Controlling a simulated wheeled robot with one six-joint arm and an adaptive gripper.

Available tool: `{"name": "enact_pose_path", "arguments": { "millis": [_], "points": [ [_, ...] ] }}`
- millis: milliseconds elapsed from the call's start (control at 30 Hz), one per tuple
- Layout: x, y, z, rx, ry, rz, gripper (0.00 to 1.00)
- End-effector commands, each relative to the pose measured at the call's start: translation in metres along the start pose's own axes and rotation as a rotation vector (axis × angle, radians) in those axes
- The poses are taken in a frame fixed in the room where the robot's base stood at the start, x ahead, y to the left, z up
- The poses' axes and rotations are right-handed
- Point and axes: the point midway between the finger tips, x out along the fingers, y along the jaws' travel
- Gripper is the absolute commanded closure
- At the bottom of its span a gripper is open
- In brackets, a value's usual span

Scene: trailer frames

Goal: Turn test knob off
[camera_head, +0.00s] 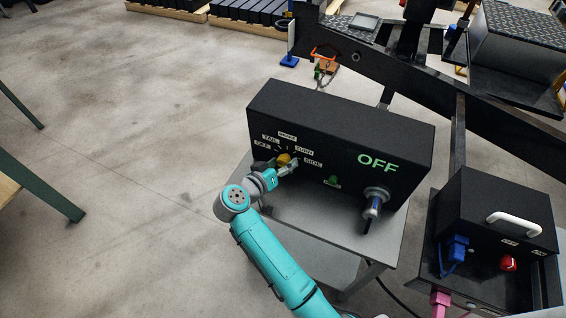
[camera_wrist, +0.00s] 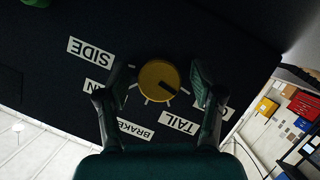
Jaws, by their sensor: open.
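The yellow round test knob (camera_head: 283,159) is on the front of a black control box (camera_head: 335,130). Labels OFF, TAIL, BRAKE, TURN and SIDE are around it. In the wrist view the knob (camera_wrist: 157,76) has a dark pointer mark towards the lower right, on the TAIL and OFF side; I cannot tell the exact tick. My gripper (camera_head: 281,168) is at the knob in the head view. In the wrist view my gripper (camera_wrist: 160,84) is open, one finger on each side of the knob. Small gaps show between fingers and knob.
The box's display reads OFF in green (camera_head: 378,162). A green button (camera_head: 333,180) and a silver connector (camera_head: 376,199) are right of the knob. The box stands on a grey table (camera_head: 322,222). A second black box (camera_head: 495,215) with a white handle is at the right.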

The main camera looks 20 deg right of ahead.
Motion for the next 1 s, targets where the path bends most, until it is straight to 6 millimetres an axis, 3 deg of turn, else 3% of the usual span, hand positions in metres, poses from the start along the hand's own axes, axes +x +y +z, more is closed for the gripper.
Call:
{"name": "enact_pose_path", "arguments": {
  "millis": [400, 600, 1000],
  "points": [
    [-0.076, -0.001, 0.0, 0.0, 0.002, -0.004, 0.33],
    [-0.104, -0.001, 0.0, 0.0, 0.002, -0.002, 0.33],
    [-0.114, 0.0, 0.0, 0.0, 0.0, 0.0, 0.33]
  ]
}}
